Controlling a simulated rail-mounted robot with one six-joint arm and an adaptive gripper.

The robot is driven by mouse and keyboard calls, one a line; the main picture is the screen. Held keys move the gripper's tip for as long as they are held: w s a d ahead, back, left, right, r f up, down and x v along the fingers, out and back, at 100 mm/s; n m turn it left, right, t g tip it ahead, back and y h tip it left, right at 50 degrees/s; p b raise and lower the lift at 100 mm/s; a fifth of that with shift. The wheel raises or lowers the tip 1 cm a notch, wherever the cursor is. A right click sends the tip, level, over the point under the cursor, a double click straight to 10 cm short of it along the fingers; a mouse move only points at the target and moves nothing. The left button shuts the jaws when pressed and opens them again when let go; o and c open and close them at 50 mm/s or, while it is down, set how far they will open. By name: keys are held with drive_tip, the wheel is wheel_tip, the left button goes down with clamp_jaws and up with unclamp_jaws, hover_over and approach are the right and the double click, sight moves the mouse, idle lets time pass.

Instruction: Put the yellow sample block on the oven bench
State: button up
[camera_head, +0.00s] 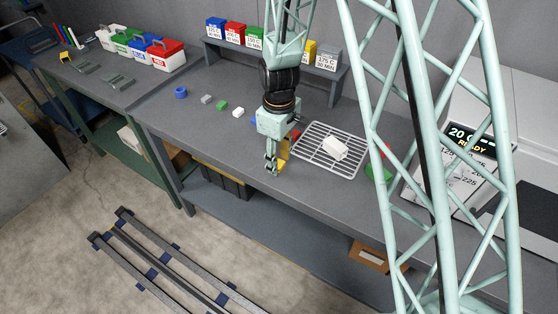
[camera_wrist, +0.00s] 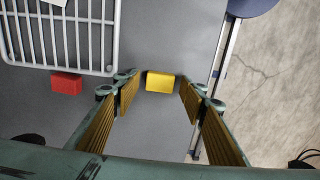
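The yellow sample block (camera_wrist: 162,81) lies on the grey bench top in the wrist view, between and a little beyond my fingertips. My gripper (camera_wrist: 156,92) is open and points down, with a gap on both sides of the block. In the head view my gripper (camera_head: 276,162) is low over the front part of the bench (camera_head: 215,135), left of the wire rack; it largely hides the block there. An oven-like unit with a "20 C READY" display (camera_head: 470,142) stands at the right, partly behind my arm's lattice.
A red block (camera_wrist: 66,82) lies near the gripper. Coloured bins stand on a back shelf (camera_head: 268,62). The bench's front edge is close.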

wheel_tip(320, 180, up, 12)
drive_tip(key=shift+p, duration=0.35)
idle(0.5)
drive_tip(key=shift+r, duration=0.1)
idle(0.8)
wheel_tip(320, 180, up, 15)
drive_tip(key=m+t, duration=0.1)
drive_tip(key=m, duration=0.2)
hover_over(279, 164)
drive_tip(key=s+d, duration=0.7)
drive_tip(key=s+d+r+m+t, duration=0.1)
drive_tip(key=s+d+r+m, duration=0.2)
drive_tip(key=s+d+r, duration=0.35)
drive_tip(key=s+d+r+m, duration=0.1)
drive_tip(key=s+r, duration=0.2)
drive_tip(key=s, duration=0.4)
drive_tip(key=s+d+r+m+t, duration=0.1)
drive_tip(key=s+d+r+m, duration=0.1)
drive_tip(key=s, duration=0.6)
drive_tip(key=s+d+r+m, duration=0.2)
drive_tip(key=s+r, duration=0.2)
drive_tip(key=s, duration=0.4)
drive_tip(key=shift+s+t, duration=0.2)
drive_tip(key=shift+t, duration=0.2)
